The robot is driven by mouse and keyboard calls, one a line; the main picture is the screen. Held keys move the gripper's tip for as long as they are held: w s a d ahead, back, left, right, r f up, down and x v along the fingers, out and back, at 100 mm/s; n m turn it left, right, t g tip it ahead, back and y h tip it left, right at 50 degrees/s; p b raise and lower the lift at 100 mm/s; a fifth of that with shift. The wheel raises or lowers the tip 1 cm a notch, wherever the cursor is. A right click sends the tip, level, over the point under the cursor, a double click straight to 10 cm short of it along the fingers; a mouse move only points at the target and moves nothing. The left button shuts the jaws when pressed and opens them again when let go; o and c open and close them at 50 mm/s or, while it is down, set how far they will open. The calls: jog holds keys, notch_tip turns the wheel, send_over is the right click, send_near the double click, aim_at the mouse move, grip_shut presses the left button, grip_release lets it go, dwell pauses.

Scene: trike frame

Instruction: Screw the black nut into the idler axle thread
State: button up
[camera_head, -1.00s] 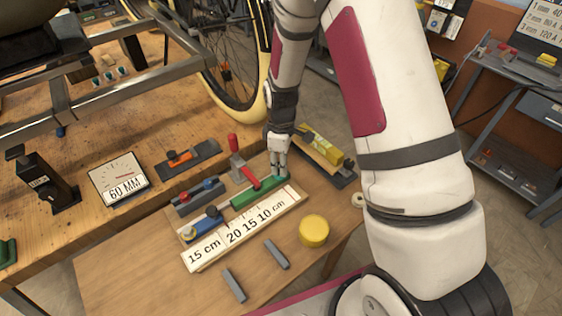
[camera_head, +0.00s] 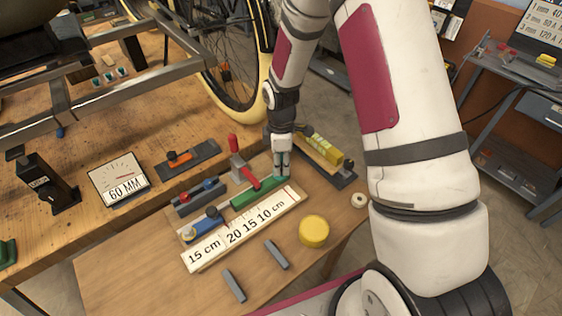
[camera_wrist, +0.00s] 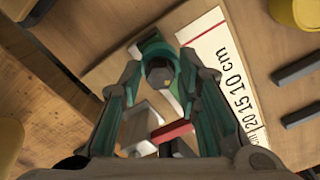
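My gripper (camera_head: 282,172) points down at the right end of the green bar (camera_head: 257,193) on the wooden board. In the wrist view, my gripper (camera_wrist: 160,75) has its two fingers apart, on either side of a grey hexagonal piece (camera_wrist: 160,68) with a teal rim. This piece may be the nut, but its colour is grey here. I cannot tell whether the fingers touch it. The trike frame (camera_head: 115,93) with its wheel (camera_head: 228,60) stands on the workbench at the upper left. I cannot make out the idler axle thread.
A red-handled tool (camera_head: 240,160) stands close left of my gripper. A yellow block (camera_head: 325,150) lies in a dark holder behind it. The length-marked board (camera_head: 190,262), a yellow round tin (camera_head: 314,231) and two grey bars (camera_head: 276,254) are in front. The table's front left is clear.

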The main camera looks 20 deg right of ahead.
jog(key=shift+w+n, duration=0.1)
jog(key=shift+n, duration=2.5)
jog(key=shift+p, duration=0.3)
jog(key=shift+n, duration=0.8)
jog(key=c, duration=0.6)
jog(key=shift+m, duration=0.9)
jog(key=shift+m, duration=0.8)
